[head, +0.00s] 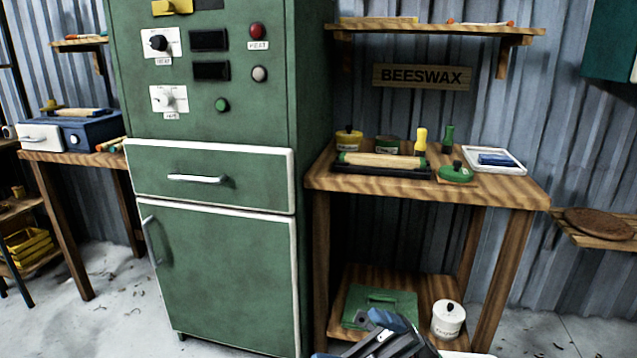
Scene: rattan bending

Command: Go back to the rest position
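Part of one of my grippers (385,338) shows at the bottom edge, right of centre, in front of the lower shelf of the wooden table. I take it for my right gripper. It has dark and grey parts with blue pieces. Most of it is cut off by the frame, so I cannot tell if it is open or shut, and I see nothing held in it. My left gripper is not in view.
A green cabinet (222,270) with a drawer and knobs stands at centre left. Beside it, a wooden table (500,187) bears jars, a roller and a white tray (515,165). A white lidded pot (448,322) stands below. Grey floor (115,320) is clear at left.

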